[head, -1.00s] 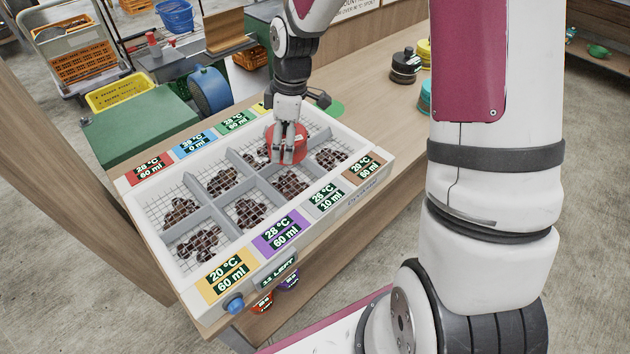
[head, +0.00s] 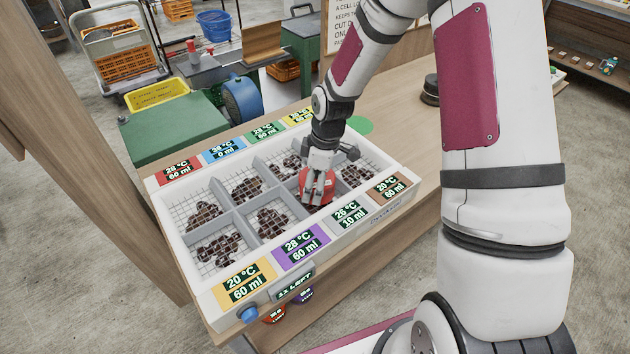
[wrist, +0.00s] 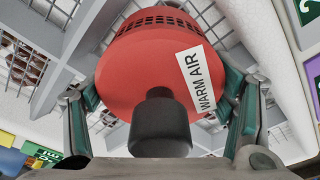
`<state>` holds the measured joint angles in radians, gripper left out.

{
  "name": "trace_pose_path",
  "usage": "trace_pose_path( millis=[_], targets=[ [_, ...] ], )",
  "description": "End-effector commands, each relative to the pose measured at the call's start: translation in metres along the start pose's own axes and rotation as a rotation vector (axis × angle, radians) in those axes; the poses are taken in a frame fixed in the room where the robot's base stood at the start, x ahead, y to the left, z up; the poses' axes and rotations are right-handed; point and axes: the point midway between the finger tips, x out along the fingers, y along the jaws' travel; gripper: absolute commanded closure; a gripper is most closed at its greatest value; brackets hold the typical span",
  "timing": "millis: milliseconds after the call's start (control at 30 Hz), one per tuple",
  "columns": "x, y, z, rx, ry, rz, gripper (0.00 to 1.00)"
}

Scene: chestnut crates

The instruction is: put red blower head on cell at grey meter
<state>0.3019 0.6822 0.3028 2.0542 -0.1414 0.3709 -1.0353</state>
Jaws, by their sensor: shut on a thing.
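The red blower head (head: 306,184) is a round red piece with a black knob and a white "WARM AIR" label. In the wrist view, the blower head (wrist: 150,75) sits between both fingers of my gripper (head: 318,192), which is shut on it. In the head view it is at the third cell from the left in the near row, beside the grey meter (head: 350,213) reading 26 °C, 10 ml. I cannot tell whether it touches the cell. It hides most of that cell. The white crate (head: 205,302) has meshed cells holding dark chestnuts.
Other coloured meters line both long sides, including purple (head: 300,244) and brown (head: 388,187). Grey dividers separate the cells. A blue knob (head: 248,314) is at the near left corner. A green disc (head: 359,125) and black stacked discs (head: 430,90) lie on the wooden table behind.

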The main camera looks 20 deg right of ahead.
Motion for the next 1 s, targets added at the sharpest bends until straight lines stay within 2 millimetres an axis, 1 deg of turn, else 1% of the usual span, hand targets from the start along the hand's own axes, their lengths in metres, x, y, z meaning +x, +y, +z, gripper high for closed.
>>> trace_pose_path(
  millis=[133,167,200,233,567,667,767,867,1000],
  targets=[
    [0.003,0.0,0.0,0.0,0.0,0.0,0.73],
    [0.003,0.0,0.001,0.0,0.0,-0.001,0.19],
    [0.003,0.0,0.001,0.0,0.0,-0.001,0.1],
    [0.003,0.0,0.001,0.0,0.0,-0.001,0.03],
    [0.002,0.0,0.001,0.0,0.0,0.0,0.03],
    [-0.002,0.0,0.0,0.0,0.0,0.001,0.03],
    [-0.012,0.001,0.0,0.001,0.001,0.002,0.03],
    [-0.03,0.001,0.0,0.001,0.001,0.004,0.03],
    [-0.06,0.001,0.0,0.001,0.001,0.005,0.03]
  ],
)
